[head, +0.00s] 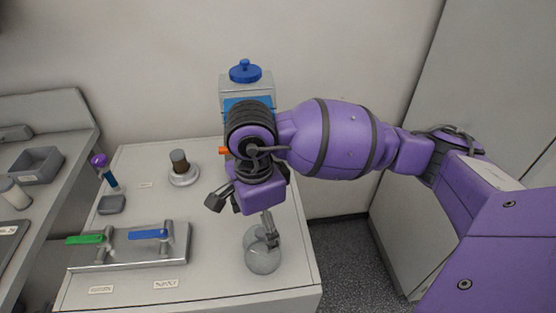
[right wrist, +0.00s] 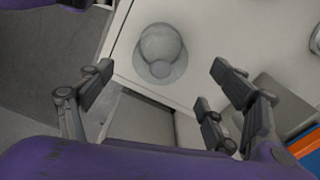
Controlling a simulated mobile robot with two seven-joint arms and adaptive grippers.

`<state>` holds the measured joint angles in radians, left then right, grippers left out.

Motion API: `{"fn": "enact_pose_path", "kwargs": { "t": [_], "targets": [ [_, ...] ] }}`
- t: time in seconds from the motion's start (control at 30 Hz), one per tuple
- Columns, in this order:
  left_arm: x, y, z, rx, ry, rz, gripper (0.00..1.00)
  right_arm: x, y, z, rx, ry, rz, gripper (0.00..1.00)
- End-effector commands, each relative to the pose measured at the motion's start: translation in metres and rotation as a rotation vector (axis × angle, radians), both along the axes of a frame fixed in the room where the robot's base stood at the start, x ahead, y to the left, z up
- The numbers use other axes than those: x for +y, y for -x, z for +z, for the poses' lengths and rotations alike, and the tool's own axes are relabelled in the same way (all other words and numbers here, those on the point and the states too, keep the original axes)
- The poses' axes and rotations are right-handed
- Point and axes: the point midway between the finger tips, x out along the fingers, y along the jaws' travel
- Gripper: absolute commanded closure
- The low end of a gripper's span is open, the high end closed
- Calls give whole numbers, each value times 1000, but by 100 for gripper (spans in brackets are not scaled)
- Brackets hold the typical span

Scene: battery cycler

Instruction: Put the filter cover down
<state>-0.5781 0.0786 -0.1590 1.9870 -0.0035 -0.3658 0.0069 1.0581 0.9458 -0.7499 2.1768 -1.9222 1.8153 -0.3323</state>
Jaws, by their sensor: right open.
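The filter cover seems to be the clear grey, rounded, glass-like piece (head: 262,256) near the front right edge of the light bench top. It also shows in the right wrist view (right wrist: 160,58), where it rests on the bench close to the edge, beyond the fingertips. My right gripper (head: 243,218) is above the bench beside it, open and empty. In the head view one finger overlaps the cover's upper edge; in the right wrist view the open fingers (right wrist: 158,82) stand apart from it. My left gripper is not in view.
A steel bar with a green lever (head: 86,239) and a blue lever (head: 149,234) is front left. A blue-lidded grey container (head: 245,88) is at the back, partly behind my arm. A side counter holds a grey bin (head: 37,165).

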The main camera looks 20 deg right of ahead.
Motion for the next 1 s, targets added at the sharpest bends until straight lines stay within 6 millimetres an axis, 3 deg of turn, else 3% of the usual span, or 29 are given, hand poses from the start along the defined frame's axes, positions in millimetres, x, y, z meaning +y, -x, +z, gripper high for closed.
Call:
{"fn": "enact_pose_path", "kwargs": {
  "t": [0.03, 0.2, 0.4, 1.0],
  "targets": [
    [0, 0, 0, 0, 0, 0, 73, 1, -3, 15, -11, 0, 4, 18],
    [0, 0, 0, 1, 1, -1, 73, 1, -2, 50, -10, 0, 3, 18],
    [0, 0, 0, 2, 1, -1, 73, 1, -1, 74, -6, 0, 2, 18],
    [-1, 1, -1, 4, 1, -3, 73, 1, 0, 78, -3, 0, 2, 18]
  ]
}}
